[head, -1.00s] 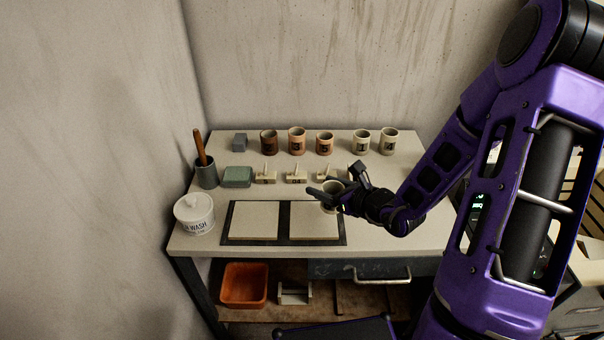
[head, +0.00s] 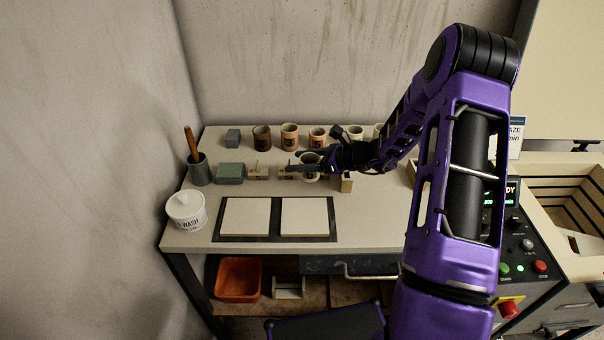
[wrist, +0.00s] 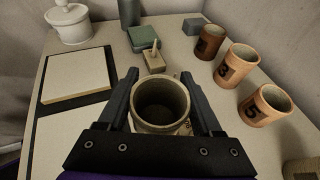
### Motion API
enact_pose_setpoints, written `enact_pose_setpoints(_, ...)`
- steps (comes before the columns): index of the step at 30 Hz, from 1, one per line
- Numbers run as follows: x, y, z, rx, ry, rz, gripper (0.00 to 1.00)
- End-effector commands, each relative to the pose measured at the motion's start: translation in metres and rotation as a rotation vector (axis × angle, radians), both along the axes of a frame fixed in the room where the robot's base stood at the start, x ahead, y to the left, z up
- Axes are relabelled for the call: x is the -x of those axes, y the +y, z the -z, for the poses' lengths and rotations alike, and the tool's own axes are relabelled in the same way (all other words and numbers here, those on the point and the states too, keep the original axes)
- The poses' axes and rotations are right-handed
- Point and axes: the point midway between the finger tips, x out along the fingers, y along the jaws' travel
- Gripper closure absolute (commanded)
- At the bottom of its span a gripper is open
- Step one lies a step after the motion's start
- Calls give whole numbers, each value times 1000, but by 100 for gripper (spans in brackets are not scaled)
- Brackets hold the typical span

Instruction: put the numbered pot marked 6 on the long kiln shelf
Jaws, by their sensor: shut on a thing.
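My gripper (head: 296,162) is shut on a cream-grey pot (wrist: 161,102), with a finger on each side of it. The pot is upright with its open mouth up; it also shows in the head view (head: 310,171). Its number cannot be read here. The gripper is over the table among the small pegged blocks, behind the pale slabs; whether the pot is clear of the tabletop cannot be told. Two pale flat slabs, left (head: 246,216) and right (head: 304,216), lie on a dark base at the table's front. I cannot tell which is the long kiln shelf.
Pots stand along the back, including ones marked 3 (wrist: 236,65) and 5 (wrist: 265,105). Small pegged blocks (head: 258,173) stand near the gripper. A green block (head: 230,173), a tool cup (head: 199,171) and a white lidded jar (head: 186,211) are left. A kiln (head: 580,200) stands right.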

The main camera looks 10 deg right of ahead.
Motion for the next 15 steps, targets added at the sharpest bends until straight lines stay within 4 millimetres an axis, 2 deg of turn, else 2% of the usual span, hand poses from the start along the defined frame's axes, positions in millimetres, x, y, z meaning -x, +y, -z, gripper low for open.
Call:
enact_pose_setpoints(5,0,0,14,-1,1,0,93)
enact_pose_setpoints(11,0,0,42,-1,1,0,93)
enact_pose_setpoints(15,0,0,45,1,-1,1,93)
